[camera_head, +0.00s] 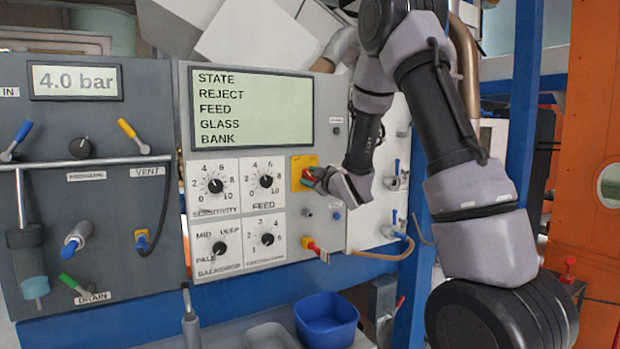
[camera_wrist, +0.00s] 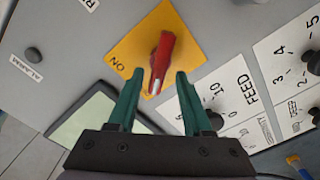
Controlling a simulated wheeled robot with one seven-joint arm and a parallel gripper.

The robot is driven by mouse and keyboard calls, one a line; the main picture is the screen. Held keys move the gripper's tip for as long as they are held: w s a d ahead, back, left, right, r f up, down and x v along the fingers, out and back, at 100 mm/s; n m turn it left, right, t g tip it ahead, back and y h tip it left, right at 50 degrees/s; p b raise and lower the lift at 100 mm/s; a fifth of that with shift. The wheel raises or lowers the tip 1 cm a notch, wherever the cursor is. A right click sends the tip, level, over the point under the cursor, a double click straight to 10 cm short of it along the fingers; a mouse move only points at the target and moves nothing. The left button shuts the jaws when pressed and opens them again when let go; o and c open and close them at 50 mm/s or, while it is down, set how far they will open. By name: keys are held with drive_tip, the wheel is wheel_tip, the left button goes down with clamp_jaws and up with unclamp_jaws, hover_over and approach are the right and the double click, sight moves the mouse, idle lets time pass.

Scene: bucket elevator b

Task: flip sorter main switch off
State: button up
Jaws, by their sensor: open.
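The main switch is a red handle (camera_wrist: 162,60) on a square yellow plate (camera_wrist: 132,47) in the wrist view. The plate carries the word ON near one corner. In the head view the yellow plate (camera_head: 297,184) is on the grey panel right of the knobs, and my gripper partly hides the switch. My gripper (camera_wrist: 158,76) is open, with one green finger on each side of the handle's near end. Whether the fingers touch the handle is not clear. In the head view my gripper (camera_head: 314,179) is right at the plate.
A display (camera_head: 253,110) listing STATE, REJECT, FEED, GLASS and BANK is above several knobs. A red-handled valve (camera_head: 318,250) is below the switch. A blue bucket (camera_head: 327,320) stands below the panel. A hose (camera_head: 385,250) runs at the lower right.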

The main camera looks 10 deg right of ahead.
drive_tip(key=v, duration=1)
drive_tip(key=shift+s, duration=0.4)
drive_tip(key=shift+d, duration=0.1)
drive_tip(key=shift+o, duration=1.4)
drive_tip(key=w+m, duration=0.3)
drive_tip(key=w, duration=0.1)
drive_tip(key=w+a+f+m, duration=0.1)
drive_tip(key=w+m, duration=0.1)
drive_tip(key=w, duration=0.2)
drive_tip(key=w+a+m, duration=0.1)
drive_tip(key=w+m, duration=0.2)
drive_tip(key=w, duration=0.1)
drive_tip(key=shift+w+a+f+m, duration=0.1)
drive_tip(key=shift+a+f+m, duration=0.05)
drive_tip(key=shift+a+m, duration=0.15)
